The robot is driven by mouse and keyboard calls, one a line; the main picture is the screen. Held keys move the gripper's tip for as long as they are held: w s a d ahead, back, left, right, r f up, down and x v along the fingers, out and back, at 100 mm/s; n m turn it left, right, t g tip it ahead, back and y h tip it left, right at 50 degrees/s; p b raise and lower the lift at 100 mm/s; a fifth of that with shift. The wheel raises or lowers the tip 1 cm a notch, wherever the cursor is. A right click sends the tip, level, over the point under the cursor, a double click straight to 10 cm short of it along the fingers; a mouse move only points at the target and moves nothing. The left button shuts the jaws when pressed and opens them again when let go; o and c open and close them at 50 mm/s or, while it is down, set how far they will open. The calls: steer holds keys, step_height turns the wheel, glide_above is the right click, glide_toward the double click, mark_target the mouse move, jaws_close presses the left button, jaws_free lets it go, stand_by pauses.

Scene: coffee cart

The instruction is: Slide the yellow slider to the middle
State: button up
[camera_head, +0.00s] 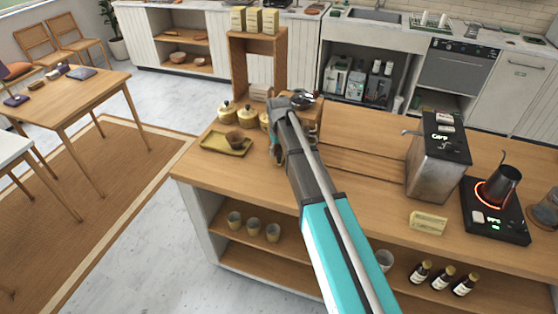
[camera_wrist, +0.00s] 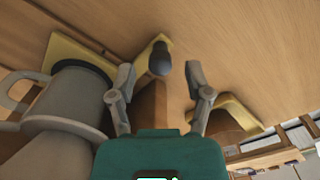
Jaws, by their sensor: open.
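My gripper (camera_wrist: 161,73) is open in the wrist view, with its two fingers spread apart. A dark rounded knob (camera_wrist: 160,59) shows just beyond the fingertips, roughly centred in the gap. A yellow piece (camera_wrist: 150,48) shows close beside and behind the knob. It may be the yellow slider, but I cannot tell for sure, nor where it sits along any track. A brown wooden part (camera_wrist: 152,106) lies between the fingers. In the head view my gripper (camera_head: 288,105) is over the far side of the wooden counter, and my arm hides what is under it.
A grey metal vessel (camera_wrist: 65,105) is close on the left in the wrist view. A yellow tray (camera_head: 212,147) carries a brown bowl (camera_head: 234,139). Yellow lidded pots (camera_head: 227,113) stand behind it. A metal machine (camera_head: 435,165) and a hot plate (camera_head: 495,218) are at the right.

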steer(key=shift+f+b, duration=0.75)
steer(key=shift+f, duration=0.3)
jaws_close()
